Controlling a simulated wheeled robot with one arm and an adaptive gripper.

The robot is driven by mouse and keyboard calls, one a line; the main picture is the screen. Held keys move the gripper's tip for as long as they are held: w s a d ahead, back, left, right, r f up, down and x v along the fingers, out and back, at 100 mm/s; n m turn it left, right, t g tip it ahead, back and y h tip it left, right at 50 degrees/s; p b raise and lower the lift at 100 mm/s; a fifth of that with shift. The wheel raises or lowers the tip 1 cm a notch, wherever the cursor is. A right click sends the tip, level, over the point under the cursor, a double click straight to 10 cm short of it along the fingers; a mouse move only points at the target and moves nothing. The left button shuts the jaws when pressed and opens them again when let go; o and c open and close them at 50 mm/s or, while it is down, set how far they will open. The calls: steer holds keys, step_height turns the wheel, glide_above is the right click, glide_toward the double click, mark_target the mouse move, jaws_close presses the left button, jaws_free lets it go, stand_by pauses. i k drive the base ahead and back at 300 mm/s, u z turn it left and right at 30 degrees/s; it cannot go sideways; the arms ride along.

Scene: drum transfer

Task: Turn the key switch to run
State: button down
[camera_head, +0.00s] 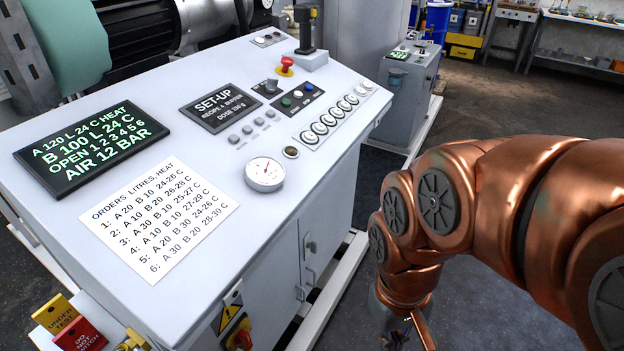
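The grey control console (230,60) fills the left and middle of the view. A small round brass-rimmed fitting (291,152) sits on its front right part, beside a dial gauge. A dark knob (271,87) stands on a small plate left of the coloured push buttons. I cannot tell for sure which of these is the key switch, or its position. The display (220,106) reads "SET-UP". My gripper (402,334) hangs low at the bottom edge, right of the console and apart from it. It is mostly hidden and cut off, so its opening cannot be judged.
A red mushroom button (286,66), a black lever (304,32), a row of round dials (330,119) and the gauge (265,174) rise from the console. A red rotary handle (240,340) is on its front. Dark floor (470,310) lies clear to the right.

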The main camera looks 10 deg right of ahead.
mark_target(272, 83)
steer(key=z, duration=1.5)
steer(key=k, duration=0.75)
steer(key=z, duration=0.1)
steer(key=i, duration=1.95)
